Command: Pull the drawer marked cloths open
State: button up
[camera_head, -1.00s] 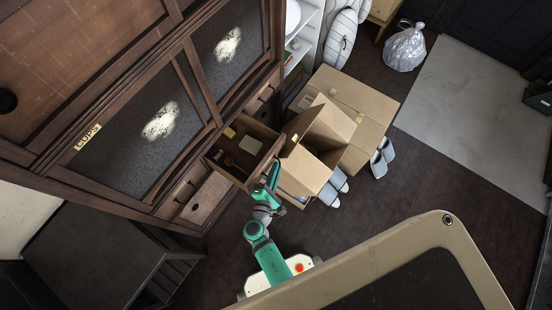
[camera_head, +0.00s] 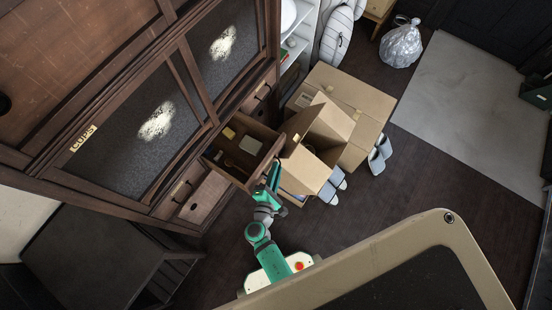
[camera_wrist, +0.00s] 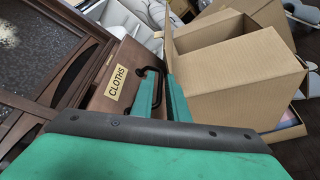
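The cloths drawer (camera_head: 262,131) is pulled out of the dark wooden cabinet (camera_head: 60,40), and its inside shows in the head view, with a few small items in it. In the wrist view its brown front (camera_wrist: 112,75) bears a yellow CLOTHS label (camera_wrist: 118,82) and a black loop handle (camera_wrist: 150,70). My gripper (camera_head: 274,168) is at the drawer's front. In the wrist view, its two green fingers (camera_wrist: 159,95) stand close together with the handle between them, shut on it. The exact contact is partly hidden.
Open cardboard boxes (camera_head: 368,103) stand right beside the drawer's right side. Slippers (camera_head: 376,161) lie by them on the floor. Another closed drawer (camera_head: 205,197) is to the left. A dark low table (camera_head: 85,255) stands at lower left. Floor at right (camera_head: 400,200) is clear.

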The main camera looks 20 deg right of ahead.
jog(key=v, duration=1)
jog(key=shift+s+a, duration=0.25)
jog(key=s+a+f+m+g+y, duration=0.2)
jog(key=s+f+m+y, duration=0.15)
jog(key=s, duration=0.35)
jog(key=s+a+r+m+y, duration=0.4)
jog(key=r, duration=0.2)
notch_tip(320, 180, up, 21)
jog(key=a+m+t+y, duration=0.1)
jog(key=m+t+y, duration=0.1)
jog(key=m+t, duration=0.3)
jog(key=s+m, duration=0.1)
jog(key=m, duration=0.3)
jog(key=shift+a, duration=0.35)
